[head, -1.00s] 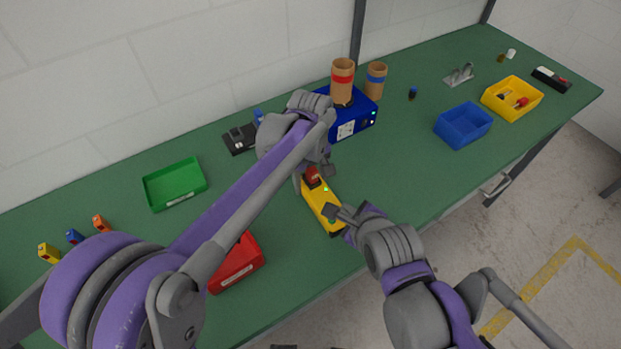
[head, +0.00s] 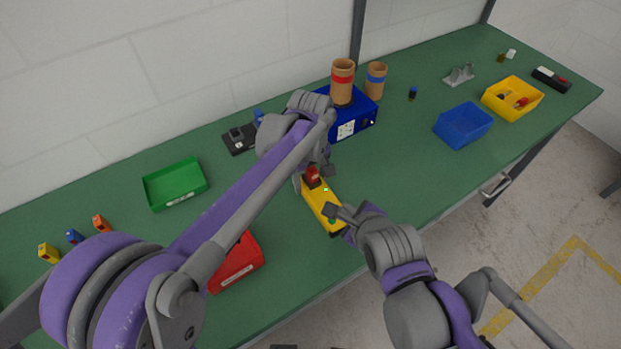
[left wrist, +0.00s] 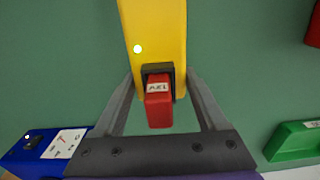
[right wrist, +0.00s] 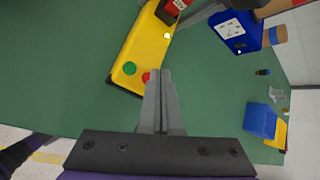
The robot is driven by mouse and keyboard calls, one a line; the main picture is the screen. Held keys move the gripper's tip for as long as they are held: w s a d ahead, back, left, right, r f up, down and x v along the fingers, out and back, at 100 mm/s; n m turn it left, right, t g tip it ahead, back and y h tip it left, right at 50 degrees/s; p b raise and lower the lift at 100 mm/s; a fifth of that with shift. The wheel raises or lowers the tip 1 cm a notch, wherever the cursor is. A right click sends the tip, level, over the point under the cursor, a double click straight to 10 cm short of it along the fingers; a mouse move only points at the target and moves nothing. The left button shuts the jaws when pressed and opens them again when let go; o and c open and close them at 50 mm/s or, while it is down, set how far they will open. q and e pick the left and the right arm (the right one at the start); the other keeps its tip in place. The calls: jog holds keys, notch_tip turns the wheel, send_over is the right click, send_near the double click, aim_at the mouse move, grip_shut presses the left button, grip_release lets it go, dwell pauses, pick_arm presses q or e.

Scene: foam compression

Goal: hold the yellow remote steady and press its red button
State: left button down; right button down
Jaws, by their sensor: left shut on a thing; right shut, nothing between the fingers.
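The yellow remote (head: 317,201) lies on the green bench top, with a red labelled block (left wrist: 158,105) at its far end. My left gripper (left wrist: 163,84) is shut on the remote at that end, one finger along each side. A small lit lamp (left wrist: 138,49) shows on the remote. In the right wrist view, the near end carries a green button (right wrist: 130,68) and the red button (right wrist: 146,77), partly hidden by my fingers. My right gripper (right wrist: 158,74) is shut and empty, its tips right at the red button; I cannot tell whether they touch it.
A red bin (head: 238,268) and a green tray (head: 174,185) lie to the left. A blue bin (head: 463,125) and a yellow bin (head: 512,98) stand right. The bench between remote and blue bin is clear.

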jog(key=shift+r, duration=0.25)
jog(key=shift+r, duration=0.1)
notch_tip(320, 180, up, 6)
jog(key=shift+f, duration=0.1)
dwell(0.5)
dwell(0.4)
pick_arm(q)
grip_release()
jog(key=shift+r, duration=0.1)
